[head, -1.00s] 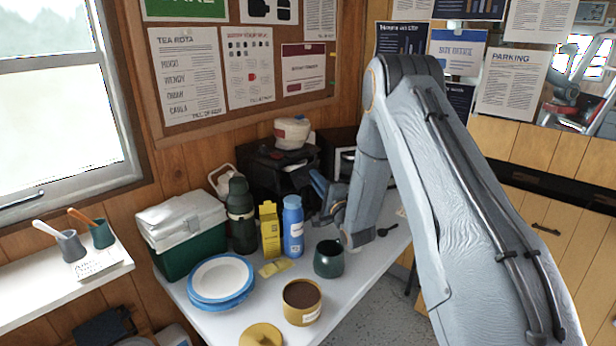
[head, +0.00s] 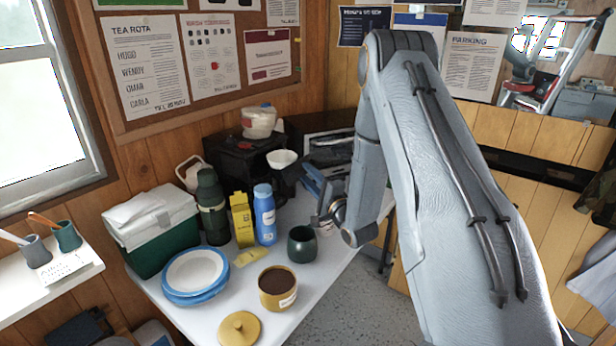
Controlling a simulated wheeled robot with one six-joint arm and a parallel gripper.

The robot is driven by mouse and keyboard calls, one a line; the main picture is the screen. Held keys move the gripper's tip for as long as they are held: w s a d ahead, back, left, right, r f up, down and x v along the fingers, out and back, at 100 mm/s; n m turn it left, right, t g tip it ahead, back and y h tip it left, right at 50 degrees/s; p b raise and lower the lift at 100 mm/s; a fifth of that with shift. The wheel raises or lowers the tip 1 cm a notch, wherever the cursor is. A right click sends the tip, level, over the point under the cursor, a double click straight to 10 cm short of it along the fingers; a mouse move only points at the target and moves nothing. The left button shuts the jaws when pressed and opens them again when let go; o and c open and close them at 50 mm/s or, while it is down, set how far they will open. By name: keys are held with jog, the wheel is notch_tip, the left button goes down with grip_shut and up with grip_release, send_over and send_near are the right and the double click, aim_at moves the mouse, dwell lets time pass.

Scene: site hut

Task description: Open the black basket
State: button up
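A black coffee-maker-like machine (head: 228,168) stands at the back of the white table, against the wall. A dark funnel-shaped part, which looks like the black basket (head: 287,178), stands out at its right front. A white bowl-shaped liner (head: 282,158) shows in its top. My gripper (head: 312,182) is just right of the basket, above the table, with blue finger parts pointing towards the back left. Whether it touches the basket is unclear. The finger gap is hidden, so I cannot tell whether it is open or shut.
A blue bottle (head: 265,215), yellow carton (head: 242,220) and dark flask (head: 212,206) stand in front of the machine. A green mug (head: 302,244) and mustard canister (head: 278,288) are nearer. A microwave (head: 330,150) is behind my gripper.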

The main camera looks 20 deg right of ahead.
jog(key=b+v, duration=0.2)
jog(key=v, duration=0.5)
jog(key=shift+s, duration=0.4)
jog(key=shift+f, duration=0.1)
